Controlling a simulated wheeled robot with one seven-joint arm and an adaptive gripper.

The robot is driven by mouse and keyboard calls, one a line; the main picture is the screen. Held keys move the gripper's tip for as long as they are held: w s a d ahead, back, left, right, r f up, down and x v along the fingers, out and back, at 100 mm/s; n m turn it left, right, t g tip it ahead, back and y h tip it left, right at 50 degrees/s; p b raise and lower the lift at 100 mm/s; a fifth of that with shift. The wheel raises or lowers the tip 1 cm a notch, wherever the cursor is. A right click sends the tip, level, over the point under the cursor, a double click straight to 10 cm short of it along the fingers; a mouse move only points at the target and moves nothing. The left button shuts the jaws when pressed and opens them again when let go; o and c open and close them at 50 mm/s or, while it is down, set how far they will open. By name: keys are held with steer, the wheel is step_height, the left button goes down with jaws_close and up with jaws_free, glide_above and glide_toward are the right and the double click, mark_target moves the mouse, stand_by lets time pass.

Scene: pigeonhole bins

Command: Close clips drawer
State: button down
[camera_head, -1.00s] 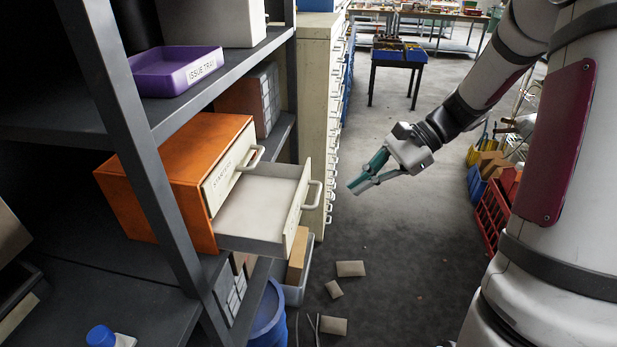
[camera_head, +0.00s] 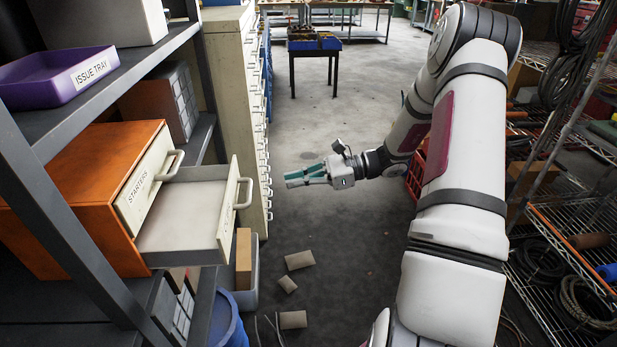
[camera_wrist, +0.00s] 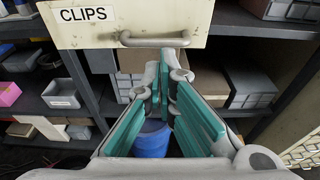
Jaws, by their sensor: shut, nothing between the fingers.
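The clips drawer (camera_head: 190,212) is pulled out of the orange cabinet (camera_head: 88,170) on the shelf at the left. It is empty and its front has a bar handle (camera_head: 244,192). In the wrist view its front (camera_wrist: 205,22) carries the label CLIPS, with the handle (camera_wrist: 153,40) just beyond my fingertips. My gripper (camera_head: 306,177) is shut and empty, to the right of the drawer front in the head view, with a clear gap between them. It points toward the drawer, and its teal finger pads also show in the wrist view (camera_wrist: 167,75).
The STARTERS drawer (camera_head: 146,182) beside it is shut. A purple issue tray (camera_head: 62,76) sits on the shelf above. A tall cream cabinet (camera_head: 235,100) stands behind. Below are a blue bin (camera_head: 228,325) and small packets (camera_head: 299,260) on the floor. The aisle is open.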

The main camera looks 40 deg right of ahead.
mark_target(205, 200)
steer(key=x, duration=0.8)
steer(key=shift+a, duration=0.1)
steer(key=r+x, duration=0.1)
steer(key=x, duration=0.9)
steer(key=r+x, duration=0.1)
steer(key=x, duration=0.4)
steer(key=shift+w+a+r+b, duration=0.1)
steer(key=shift+a+r+b, duration=0.05)
steer(key=shift+r+b, duration=0.15)
